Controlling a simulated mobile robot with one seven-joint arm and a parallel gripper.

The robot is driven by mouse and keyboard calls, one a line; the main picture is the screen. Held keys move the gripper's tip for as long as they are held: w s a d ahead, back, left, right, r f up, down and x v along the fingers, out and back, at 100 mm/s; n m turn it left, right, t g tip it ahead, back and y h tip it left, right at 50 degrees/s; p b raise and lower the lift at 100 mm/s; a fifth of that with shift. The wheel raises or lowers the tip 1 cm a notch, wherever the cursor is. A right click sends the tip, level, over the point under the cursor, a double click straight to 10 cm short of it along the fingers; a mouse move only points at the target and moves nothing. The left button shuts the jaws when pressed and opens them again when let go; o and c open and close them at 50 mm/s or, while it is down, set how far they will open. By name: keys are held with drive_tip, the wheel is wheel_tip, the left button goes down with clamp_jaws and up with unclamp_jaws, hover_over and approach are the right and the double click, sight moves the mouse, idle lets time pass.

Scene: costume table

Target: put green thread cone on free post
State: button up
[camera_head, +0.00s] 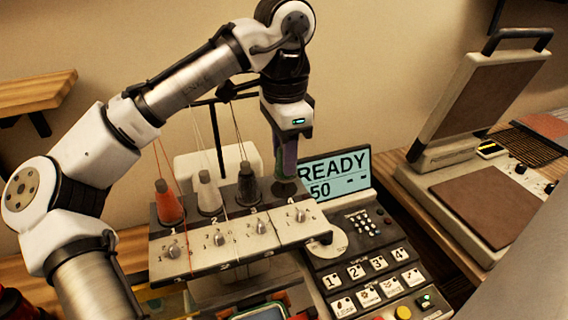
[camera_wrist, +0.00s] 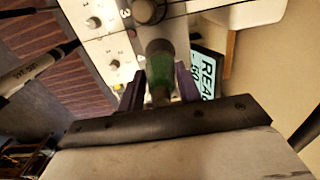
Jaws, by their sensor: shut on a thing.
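The green thread cone (camera_wrist: 159,72) is between the two purple-padded fingers of my gripper (camera_wrist: 160,88) in the wrist view. My gripper (camera_head: 286,160) is shut on it and points down over the fourth place of the thread rack (camera_head: 310,232). In the head view the fingers hide most of the cone. A dark round base (camera_head: 284,188) shows just below the fingertips, right of the black cone. The free post itself is hidden, and I cannot tell whether the cone touches it.
An orange cone (camera_head: 169,207), a white cone (camera_head: 208,194) and a black cone (camera_head: 248,188) stand in a row left of my gripper, with threads rising from them. A READY display (camera_head: 335,174) stands close on the right. A heat press (camera_head: 470,190) is farther right.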

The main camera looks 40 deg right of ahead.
drive_tip(key=shift+f, duration=1.5)
drive_tip(key=shift+f, duration=0.2)
drive_tip(key=o, duration=1)
drive_tip(key=shift+r, duration=0.1)
wheel_tip(320, 180, up, 12)
drive_tip(key=shift+r, duration=0.15)
